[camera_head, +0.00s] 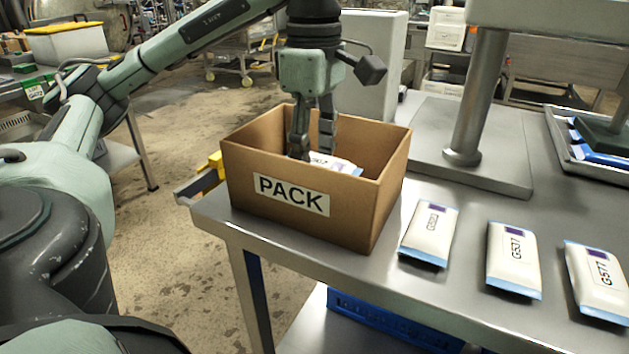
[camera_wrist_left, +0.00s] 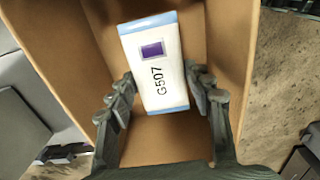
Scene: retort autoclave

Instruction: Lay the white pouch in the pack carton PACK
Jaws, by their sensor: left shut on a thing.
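The brown carton marked PACK (camera_head: 318,209) stands open at the top on the steel table's left corner. My left gripper (camera_head: 314,150) reaches down inside it from above. In the left wrist view my left gripper (camera_wrist_left: 161,94) is shut on a white pouch (camera_wrist_left: 153,65) labelled G507, with blue ends and a purple square. The pouch (camera_head: 338,163) shows only in part behind the carton's front wall in the head view. I cannot tell whether it touches the carton floor. My right gripper is not in view.
Three more white pouches, G522 (camera_head: 430,232), G537 (camera_head: 514,258) and G577 (camera_head: 598,279), lie on the table (camera_head: 340,285) right of the carton. A grey post on a plate (camera_head: 470,150) stands behind them. A steel tray (camera_head: 570,150) holds blue-edged packs at the far right.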

